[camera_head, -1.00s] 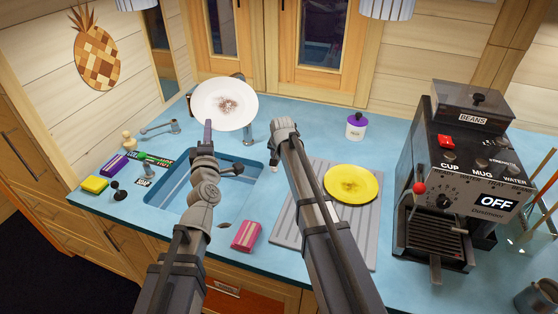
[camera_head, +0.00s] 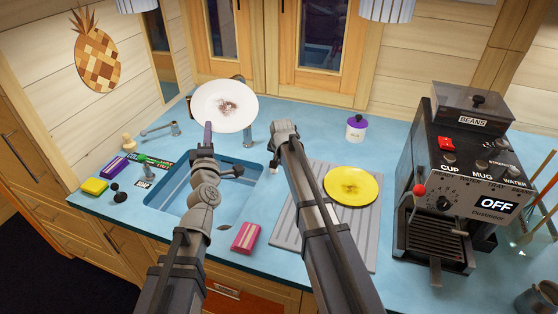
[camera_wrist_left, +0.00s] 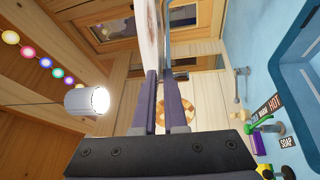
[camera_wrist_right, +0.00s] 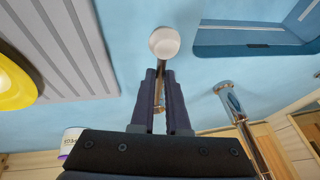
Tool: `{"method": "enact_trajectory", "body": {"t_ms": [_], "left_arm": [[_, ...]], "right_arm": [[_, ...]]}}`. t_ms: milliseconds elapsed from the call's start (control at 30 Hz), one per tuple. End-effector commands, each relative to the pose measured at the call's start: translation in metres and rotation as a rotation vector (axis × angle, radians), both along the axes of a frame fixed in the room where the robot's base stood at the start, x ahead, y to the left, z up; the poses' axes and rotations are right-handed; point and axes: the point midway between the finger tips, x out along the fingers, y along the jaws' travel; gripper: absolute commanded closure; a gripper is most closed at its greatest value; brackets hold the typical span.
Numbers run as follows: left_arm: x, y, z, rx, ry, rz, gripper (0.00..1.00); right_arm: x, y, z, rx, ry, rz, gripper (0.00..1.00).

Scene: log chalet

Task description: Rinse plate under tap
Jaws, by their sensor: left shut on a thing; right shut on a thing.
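A white plate (camera_head: 212,100) with a brown smudge in its middle is held up over the back of the sink (camera_head: 165,208). My left gripper (camera_head: 208,130) is shut on its lower edge; the plate shows edge-on in the left wrist view (camera_wrist_left: 152,38). The metal tap (camera_head: 248,133) stands behind the plate, which hides most of it; it also shows in the right wrist view (camera_wrist_right: 240,115). I see no water running. My right gripper (camera_wrist_right: 160,82) is shut on a metal lever with a white ball end (camera_wrist_right: 164,42), right of the tap.
A yellow plate (camera_head: 352,186) with a dark smudge lies on the grey drainboard (camera_head: 295,225). A pink sponge (camera_head: 245,236) lies before the sink. Another lever (camera_head: 158,129) stands left of the tap. A coffee machine (camera_head: 440,200) fills the right side.

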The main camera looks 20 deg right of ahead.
Motion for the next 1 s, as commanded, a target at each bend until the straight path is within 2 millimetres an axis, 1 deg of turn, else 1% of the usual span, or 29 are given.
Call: {"method": "enact_trajectory", "body": {"t_ms": [667,900,1000], "left_arm": [[0.000,0.000,0.000,0.000,-0.001,0.001,1.00],[0.000,0.000,0.023,0.000,-0.001,0.001,1.00],[0.000,0.000,0.025,0.000,-0.001,0.001,1.00]], "right_arm": [[0.000,0.000,0.000,0.001,0.001,0.000,1.00],[0.006,-0.003,0.015,0.055,0.082,-0.002,1.00],[0.005,-0.003,0.016,0.072,0.105,-0.001,1.00]]}}
